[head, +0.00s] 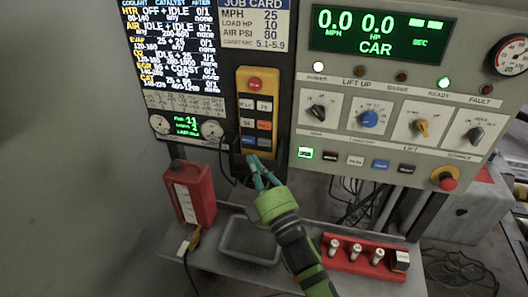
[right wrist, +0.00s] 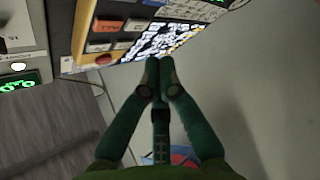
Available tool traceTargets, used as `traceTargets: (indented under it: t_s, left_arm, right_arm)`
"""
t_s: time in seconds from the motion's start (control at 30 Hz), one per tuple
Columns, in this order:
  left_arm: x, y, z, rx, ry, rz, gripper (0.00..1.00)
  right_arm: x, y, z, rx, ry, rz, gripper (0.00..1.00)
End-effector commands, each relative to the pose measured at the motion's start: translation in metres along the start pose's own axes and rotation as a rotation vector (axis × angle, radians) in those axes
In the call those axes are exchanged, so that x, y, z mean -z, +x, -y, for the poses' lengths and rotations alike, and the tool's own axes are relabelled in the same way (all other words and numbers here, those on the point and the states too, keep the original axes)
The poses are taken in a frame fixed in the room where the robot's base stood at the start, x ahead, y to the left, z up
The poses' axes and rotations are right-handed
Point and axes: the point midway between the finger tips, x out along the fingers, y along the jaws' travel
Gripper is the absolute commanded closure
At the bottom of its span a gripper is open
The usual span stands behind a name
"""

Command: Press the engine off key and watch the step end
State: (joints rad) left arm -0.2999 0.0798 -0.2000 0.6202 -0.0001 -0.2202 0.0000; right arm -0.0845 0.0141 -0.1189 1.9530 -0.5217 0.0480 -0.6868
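The yellow hand pendant (head: 257,110) hangs upright on the left panel, with a round red button (head: 255,84) on top and rows of small keys below. The key labels are too small to read, so I cannot tell which is engine off. My right gripper (head: 256,163) is just below the pendant's lower end, pointing up at it. In the right wrist view the pendant keys (right wrist: 110,25) lie beyond the fingertips (right wrist: 158,72), which are together with nothing between them. I cannot tell whether they touch the pendant. My left gripper is out of view.
Below are a red box (head: 190,193), a grey tray (head: 226,249) and a red holder (head: 345,264) on a shelf. Cables hang behind the gripper.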

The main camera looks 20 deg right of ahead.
Motion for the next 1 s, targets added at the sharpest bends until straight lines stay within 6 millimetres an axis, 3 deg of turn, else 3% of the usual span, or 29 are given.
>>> traceTargets:
  t_s: [0.1, 0.47, 1.0]
  left_arm:
    - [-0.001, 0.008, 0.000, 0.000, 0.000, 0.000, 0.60]
    - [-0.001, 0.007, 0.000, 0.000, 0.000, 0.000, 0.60]
    - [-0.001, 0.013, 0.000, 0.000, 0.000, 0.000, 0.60]
  right_arm:
    - [-0.005, -0.006, 0.007, -0.001, 0.000, 0.000, 1.00]
    - [-0.007, -0.005, 0.006, -0.001, -0.002, -0.001, 1.00]
    - [-0.040, 0.028, 0.007, -0.001, -0.003, -0.002, 1.00]
